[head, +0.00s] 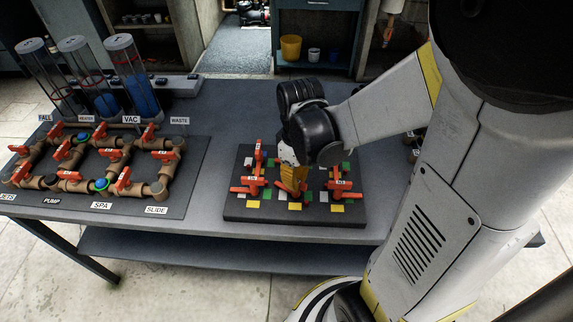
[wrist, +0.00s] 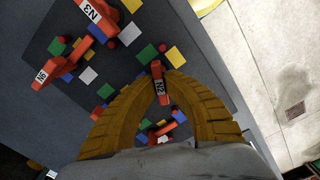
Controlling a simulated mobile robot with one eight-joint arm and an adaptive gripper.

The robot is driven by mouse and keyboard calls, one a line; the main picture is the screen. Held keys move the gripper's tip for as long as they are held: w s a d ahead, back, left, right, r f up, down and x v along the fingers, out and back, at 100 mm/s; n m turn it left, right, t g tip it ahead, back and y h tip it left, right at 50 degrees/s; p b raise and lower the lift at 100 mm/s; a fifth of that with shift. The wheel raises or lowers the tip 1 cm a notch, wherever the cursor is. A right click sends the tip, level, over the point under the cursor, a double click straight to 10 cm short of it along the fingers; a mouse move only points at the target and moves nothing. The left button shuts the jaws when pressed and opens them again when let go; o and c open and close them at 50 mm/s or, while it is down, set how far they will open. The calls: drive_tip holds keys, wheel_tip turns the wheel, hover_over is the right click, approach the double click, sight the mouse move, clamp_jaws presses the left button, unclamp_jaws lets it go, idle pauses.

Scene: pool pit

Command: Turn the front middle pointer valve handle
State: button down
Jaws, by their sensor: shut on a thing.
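A dark board (head: 232,207) on the table carries several red-orange pointer valve handles among coloured squares. The front middle handle (head: 291,189) is partly hidden by my gripper (head: 291,172), which comes down on it from above. In the wrist view, the yellow fingers of my gripper (wrist: 161,80) close on a red handle with a black-on-white label (wrist: 159,88); its text is hard to read. Another red handle (wrist: 163,131) shows between the finger bases, partly hidden. The left handle (head: 250,184) and right handle (head: 341,187) stand apart from the fingers.
Handles marked N3 (wrist: 96,14) and N6 (wrist: 45,73) are at the upper left of the wrist view. A brown pipe panel (head: 150,202) with red valves and clear cylinders (head: 137,80) stands left on the table. Bare tabletop (head: 222,130) lies between panel and board.

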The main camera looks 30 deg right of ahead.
drive_tip(key=m, duration=0.6)
drive_tip(key=shift+m, duration=0.3)
drive_tip(key=m, duration=0.5)
drive_tip(key=shift+m, duration=0.4)
drive_tip(key=c, duration=1.5)
unclamp_jaws()
drive_tip(key=shift+r, duration=0.1)
wheel_tip(320, 180, up, 12)
